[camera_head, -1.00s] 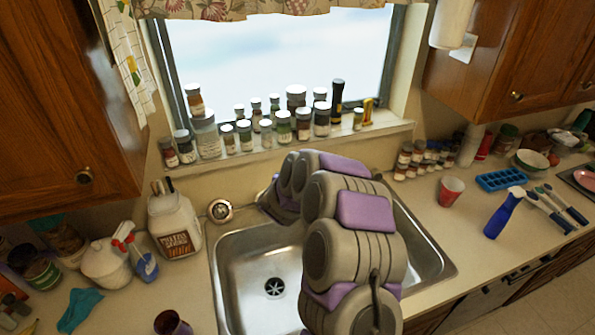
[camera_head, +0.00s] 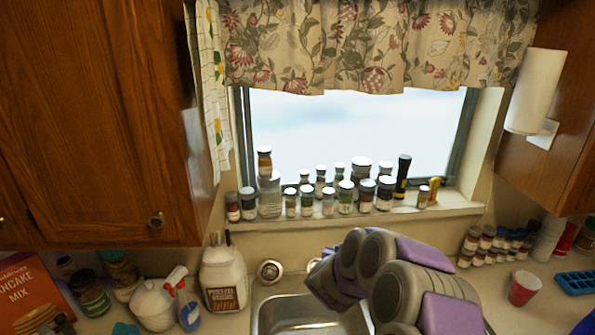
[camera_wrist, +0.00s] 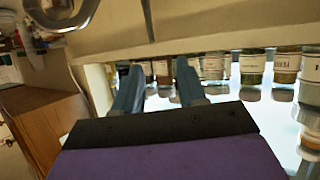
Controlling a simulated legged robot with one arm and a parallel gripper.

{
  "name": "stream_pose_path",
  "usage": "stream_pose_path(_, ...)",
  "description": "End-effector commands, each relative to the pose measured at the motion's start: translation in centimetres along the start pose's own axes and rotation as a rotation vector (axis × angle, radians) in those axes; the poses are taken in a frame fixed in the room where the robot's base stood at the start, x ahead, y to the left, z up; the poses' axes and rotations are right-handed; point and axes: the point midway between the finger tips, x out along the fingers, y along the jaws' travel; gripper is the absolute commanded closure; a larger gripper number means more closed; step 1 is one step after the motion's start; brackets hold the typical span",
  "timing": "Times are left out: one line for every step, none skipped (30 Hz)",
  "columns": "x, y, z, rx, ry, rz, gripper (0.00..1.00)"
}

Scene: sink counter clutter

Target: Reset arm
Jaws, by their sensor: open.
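My grey and purple arm reaches over the sink (camera_head: 290,316) from the lower right in the head view, with its far end bent down near the wall below the window. The fingers are hidden there. In the wrist view my gripper (camera_wrist: 158,92) shows two blue-grey fingers set apart with nothing between them. Spice jars (camera_wrist: 252,68) on the window sill lie beyond the fingertips; the fingers look apart from them, though the exact distance is hard to tell.
Several spice jars (camera_head: 345,197) line the sill. A white jug (camera_head: 223,280) and a spray bottle (camera_head: 187,300) stand left of the sink. A red cup (camera_head: 523,288) and a blue ice tray (camera_head: 577,283) are at the right. Wooden cabinets (camera_head: 100,130) hang at both sides.

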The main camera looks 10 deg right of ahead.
Motion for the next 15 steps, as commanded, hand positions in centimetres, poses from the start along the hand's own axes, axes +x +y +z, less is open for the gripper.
stream_pose_path(-0.5, -0.8, 0.0, 0.01, -0.013, -0.039, 0.59)
stream_pose_path(-0.9, -1.5, 0.0, 0.015, -0.025, -0.07, 0.59)
stream_pose_path(-1.7, -2.6, -0.1, 0.023, -0.044, -0.119, 0.59)
stream_pose_path(-2.5, -3.4, -0.2, 0.03, -0.06, -0.161, 0.59)
stream_pose_path(-3.3, -4.2, -0.2, 0.034, -0.081, -0.205, 0.59)
stream_pose_path(-4.5, -5.3, -0.1, 0.037, -0.112, -0.263, 0.59)
stream_pose_path(-5.7, -6.1, 0.0, 0.036, -0.136, -0.309, 0.59)
stream_pose_path(-6.8, -6.8, 0.2, 0.033, -0.163, -0.352, 0.59)
stream_pose_path(-8.3, -7.6, 0.6, 0.025, -0.199, -0.405, 0.59)
stream_pose_path(-9.5, -8.1, 0.9, 0.02, -0.227, -0.442, 0.59)
stream_pose_path(-10.8, -8.4, 1.3, 0.011, -0.258, -0.478, 0.59)
stream_pose_path(-12.4, -8.8, 2.0, -0.005, -0.299, -0.52, 0.59)
stream_pose_path(-13.6, -8.9, 2.3, -0.018, -0.326, -0.549, 0.59)
stream_pose_path(-14.9, -9.0, 2.9, -0.031, -0.36, -0.576, 0.59)
stream_pose_path(-16.5, -8.9, 3.7, -0.051, -0.404, -0.607, 0.59)
